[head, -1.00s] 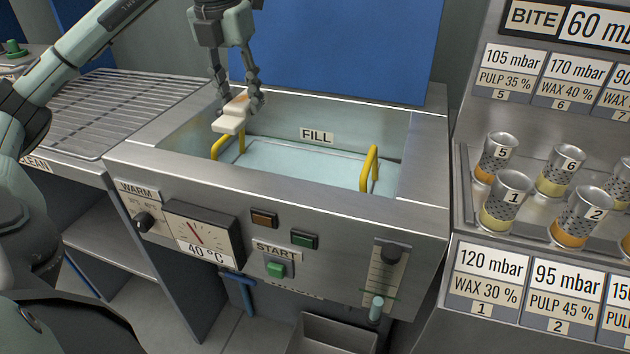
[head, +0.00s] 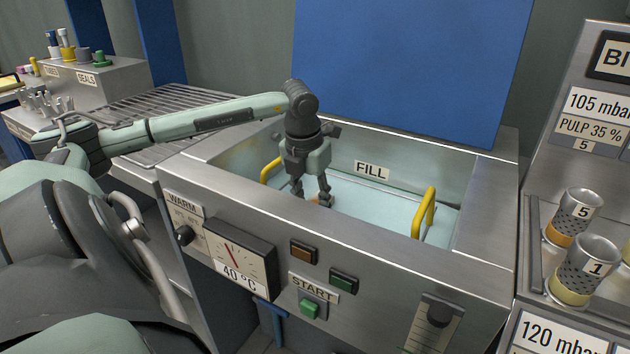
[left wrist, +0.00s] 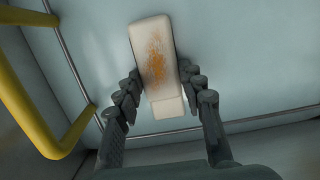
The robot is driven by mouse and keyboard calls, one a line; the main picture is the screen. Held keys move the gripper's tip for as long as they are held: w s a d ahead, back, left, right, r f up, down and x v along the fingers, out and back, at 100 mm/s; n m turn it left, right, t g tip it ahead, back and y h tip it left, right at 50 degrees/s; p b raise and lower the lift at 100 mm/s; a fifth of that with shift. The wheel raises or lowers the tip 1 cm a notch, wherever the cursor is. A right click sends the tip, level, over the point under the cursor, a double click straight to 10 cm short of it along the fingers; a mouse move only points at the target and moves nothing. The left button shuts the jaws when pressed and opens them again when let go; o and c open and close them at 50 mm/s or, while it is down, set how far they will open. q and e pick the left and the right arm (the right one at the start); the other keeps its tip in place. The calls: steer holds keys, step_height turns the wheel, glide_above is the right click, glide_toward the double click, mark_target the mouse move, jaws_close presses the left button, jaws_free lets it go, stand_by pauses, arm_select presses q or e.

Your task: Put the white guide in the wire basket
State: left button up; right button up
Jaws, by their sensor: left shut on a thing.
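The white guide is a pale block with an orange stain, clearest in the left wrist view (left wrist: 152,45). My left gripper (left wrist: 160,78) is shut on it, with a finger on each side. In the head view this gripper (head: 312,199) points down inside the basin, and only a small bit of the guide shows at its fingertips. The wire basket shows by its yellow handles (head: 430,212) and thin wires (left wrist: 76,70) in the basin marked FILL. The guide is over the basket's floor area; I cannot tell whether it touches. My right gripper is not in view.
The basin's steel rim (head: 345,232) surrounds the basket, with a front panel of buttons and a dial (head: 240,258) below. A blue panel (head: 410,70) stands behind. A slatted rack (head: 160,115) is at left and numbered cups (head: 583,268) are at right.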

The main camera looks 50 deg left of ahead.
arm_select(q)
step_height(320, 180, down, 4)
steer(key=shift+r, duration=0.1)
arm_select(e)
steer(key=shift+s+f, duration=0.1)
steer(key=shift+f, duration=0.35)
